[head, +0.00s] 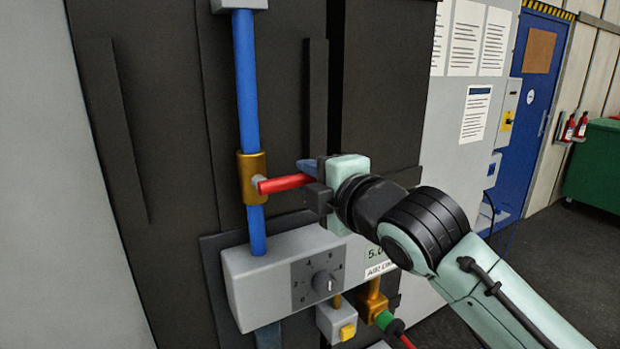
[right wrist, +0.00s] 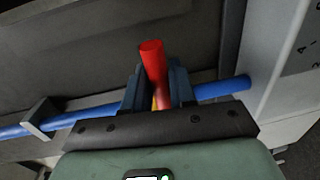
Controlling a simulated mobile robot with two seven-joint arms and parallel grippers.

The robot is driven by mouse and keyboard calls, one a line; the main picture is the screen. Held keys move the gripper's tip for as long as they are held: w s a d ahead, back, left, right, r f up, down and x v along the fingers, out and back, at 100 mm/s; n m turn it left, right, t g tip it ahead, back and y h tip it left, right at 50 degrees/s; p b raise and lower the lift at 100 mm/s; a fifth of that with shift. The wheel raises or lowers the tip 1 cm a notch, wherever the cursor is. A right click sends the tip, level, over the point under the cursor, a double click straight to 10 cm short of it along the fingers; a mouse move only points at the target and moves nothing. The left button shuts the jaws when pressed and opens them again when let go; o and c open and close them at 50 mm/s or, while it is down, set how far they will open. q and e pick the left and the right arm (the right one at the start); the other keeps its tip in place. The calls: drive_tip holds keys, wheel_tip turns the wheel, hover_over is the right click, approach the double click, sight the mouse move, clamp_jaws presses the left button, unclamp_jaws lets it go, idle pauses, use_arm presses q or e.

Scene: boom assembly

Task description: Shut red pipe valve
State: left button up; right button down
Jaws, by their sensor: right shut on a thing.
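The red valve handle (head: 285,184) sticks out to the right from a brass valve body (head: 247,178) on a vertical blue pipe (head: 246,85). The handle lies roughly level, across the pipe. My right gripper (head: 313,183) comes in from the right and is shut on the handle's outer part. In the right wrist view the red handle (right wrist: 153,62) stands between the two fingers of the gripper (right wrist: 158,88), with the blue pipe (right wrist: 222,87) running behind. My left gripper is not in view.
A grey control box (head: 262,278) with a dial (head: 323,282) sits just below the valve. A yellow button (head: 347,331) and a green connector (head: 384,320) hang under it. Dark panels stand close behind the pipe. A blue door (head: 530,110) is far right.

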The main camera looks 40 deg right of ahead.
drive_tip(key=shift+r, duration=0.1)
idle(0.3)
drive_tip(key=c, duration=1)
unclamp_jaws()
drive_tip(key=shift+c, duration=0.2)
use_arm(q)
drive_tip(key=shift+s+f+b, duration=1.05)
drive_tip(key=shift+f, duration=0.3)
use_arm(e)
drive_tip(key=v, duration=1.3)
drive_tip(key=shift+s, duration=0.2)
drive_tip(key=shift+a, duration=0.1)
